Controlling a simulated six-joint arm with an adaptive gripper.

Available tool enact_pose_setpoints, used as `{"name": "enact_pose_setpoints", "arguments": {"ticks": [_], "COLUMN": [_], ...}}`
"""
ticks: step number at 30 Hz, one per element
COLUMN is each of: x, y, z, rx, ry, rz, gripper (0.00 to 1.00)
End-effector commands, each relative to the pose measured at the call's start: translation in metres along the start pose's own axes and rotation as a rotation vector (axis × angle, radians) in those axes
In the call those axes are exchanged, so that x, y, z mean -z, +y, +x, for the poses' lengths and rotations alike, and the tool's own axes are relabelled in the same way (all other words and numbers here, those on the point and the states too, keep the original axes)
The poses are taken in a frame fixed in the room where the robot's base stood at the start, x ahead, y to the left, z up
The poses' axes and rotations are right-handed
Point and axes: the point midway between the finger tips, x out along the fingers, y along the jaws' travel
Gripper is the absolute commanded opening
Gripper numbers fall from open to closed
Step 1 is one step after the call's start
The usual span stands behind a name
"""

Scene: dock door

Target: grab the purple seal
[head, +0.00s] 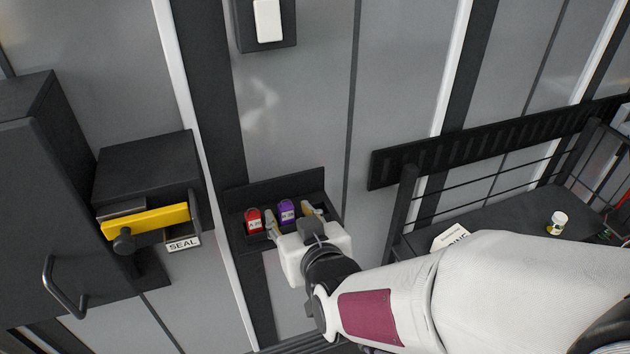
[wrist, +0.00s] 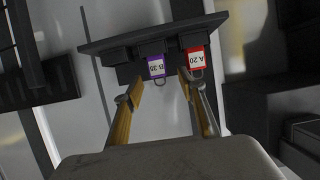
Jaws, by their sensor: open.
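The purple seal (head: 286,207), with a white label, hangs in a dark wall holder (head: 236,193). In the wrist view the purple seal (wrist: 155,66) shows label B 35, with a thin loop on its near end. My gripper (head: 288,214) is open and empty in front of the holder. In the wrist view its fingertips (wrist: 160,85) stand left and right of the purple seal's near end, with a gap on each side. Whether the tips reach past the seal's body is hard to tell.
A red seal (head: 253,220) labelled A 20 hangs beside the purple one, close to one finger. A dark box with a yellow bar (head: 160,220) and a SEAL sign (head: 183,244) is at left. A shelf with a small jar (head: 557,222) is at right.

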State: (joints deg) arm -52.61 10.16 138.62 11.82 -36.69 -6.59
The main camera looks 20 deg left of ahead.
Motion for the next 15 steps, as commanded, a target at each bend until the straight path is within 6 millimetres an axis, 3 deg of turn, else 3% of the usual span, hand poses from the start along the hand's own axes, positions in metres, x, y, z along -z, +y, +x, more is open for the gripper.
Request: {"name": "enact_pose_setpoints", "arguments": {"ticks": [15], "x": [-0.006], "y": [0.003], "z": [0.034], "rx": [-0.001], "ry": [0.0], "rz": [0.001], "gripper": [0.4]}}
